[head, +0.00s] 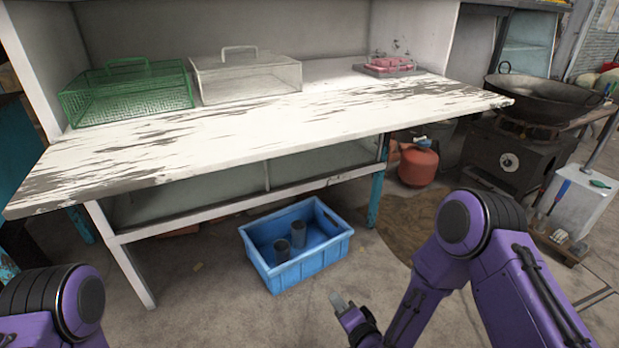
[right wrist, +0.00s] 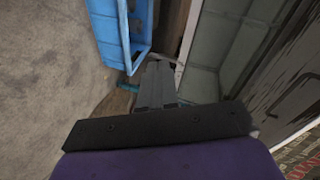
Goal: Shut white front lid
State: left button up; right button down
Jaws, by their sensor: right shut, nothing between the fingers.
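A white box-shaped cover with a handle on top (head: 246,76) rests on the worn white table (head: 250,127), toward its back. I cannot tell whether it is the lid named in the task, and no lid standing open is clearly visible. My right gripper (head: 340,301) is low, in front of the table and beside the blue crate, well away from the cover. It is shut and empty. Its fingers also show in the right wrist view (right wrist: 156,84), with the table's underside structure to the right. My left gripper is out of view; only part of my left arm shows.
A green mesh cover (head: 127,92) sits left of the white one. A tray of pink pieces (head: 388,66) lies to the right. A blue crate (head: 297,261) with two dark cups stands on the floor. A red gas cylinder (head: 418,163) and a wok (head: 542,98) are at right.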

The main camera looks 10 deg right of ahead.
pick_arm(q)
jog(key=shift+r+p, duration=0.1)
jog(key=shift+p, duration=0.65)
pick_arm(e)
jog(key=w+a+r+m+t+y, duration=0.1)
jog(key=w+r+m+t, duration=0.3)
jog(key=r+m, duration=0.3)
jog(key=w+a+r+m+t+y, duration=0.1)
jog(key=w+r+m+t, duration=0.2)
jog(key=r, duration=1.1)
jog(key=w+a+r+m+t+y, duration=0.1)
jog(key=w+r+m+t+y, duration=0.1)
jog(key=w+r+m+t, duration=0.2)
jog(key=shift+w+a+r+m+t, duration=0.35)
jog(key=shift+w+r+m, duration=1.15)
jog(key=shift+r+m, duration=2.05)
